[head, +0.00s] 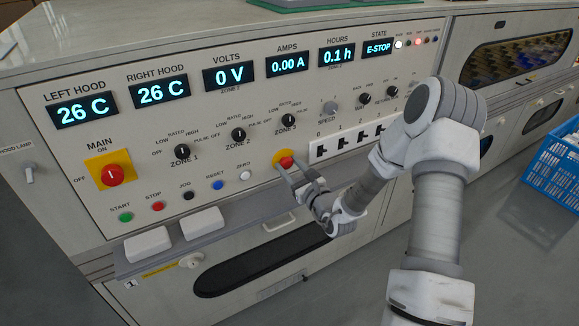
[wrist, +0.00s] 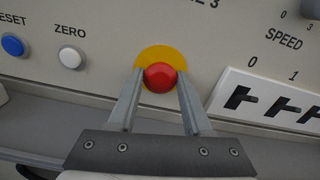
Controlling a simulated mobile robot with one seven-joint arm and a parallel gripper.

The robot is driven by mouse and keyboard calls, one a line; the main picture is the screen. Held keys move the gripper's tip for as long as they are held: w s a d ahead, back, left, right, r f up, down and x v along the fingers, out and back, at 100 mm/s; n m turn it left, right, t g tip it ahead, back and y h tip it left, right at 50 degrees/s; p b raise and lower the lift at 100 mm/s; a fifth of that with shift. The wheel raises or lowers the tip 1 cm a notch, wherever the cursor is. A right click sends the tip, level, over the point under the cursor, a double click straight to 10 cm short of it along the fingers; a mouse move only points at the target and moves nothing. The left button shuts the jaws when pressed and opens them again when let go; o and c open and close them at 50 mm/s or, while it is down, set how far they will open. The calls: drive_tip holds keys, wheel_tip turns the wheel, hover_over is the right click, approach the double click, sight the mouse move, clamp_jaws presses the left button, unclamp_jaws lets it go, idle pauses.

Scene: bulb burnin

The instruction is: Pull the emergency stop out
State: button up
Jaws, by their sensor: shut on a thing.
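The emergency stop is a red mushroom button (head: 286,161) on a yellow round plate, low in the middle of the control panel. It also shows in the wrist view (wrist: 160,77), in front of its yellow plate (wrist: 160,55). My gripper (head: 291,168) reaches it from the lower right. In the wrist view my gripper (wrist: 160,80) has one finger on each side of the red head, shut on it. The fingertips hide the sides of the button. The STATE display (head: 379,48) reads E-STOP, and a red lamp (head: 418,42) is lit beside it.
A red MAIN switch (head: 110,175) on a yellow plate is at the left. Small push buttons, including the white ZERO (wrist: 71,56), lie left of the emergency stop. A white strip with black switches (wrist: 270,98) is close on its right. A ledge (head: 225,225) runs below.

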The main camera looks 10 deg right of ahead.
clamp_jaws()
idle(0.8)
drive_tip(key=shift+s+d+p, duration=0.2)
drive_tip(key=shift+s+p, duration=0.25)
drive_tip(key=shift+s, duration=0.05)
drive_tip(key=shift+s+f, duration=0.1)
drive_tip(key=o, duration=1.1)
unclamp_jaws()
drive_tip(key=shift+o, duration=0.2)
drive_tip(key=p+v, duration=0.2)
drive_tip(key=v, duration=1.5)
drive_tip(key=shift+s, duration=0.25)
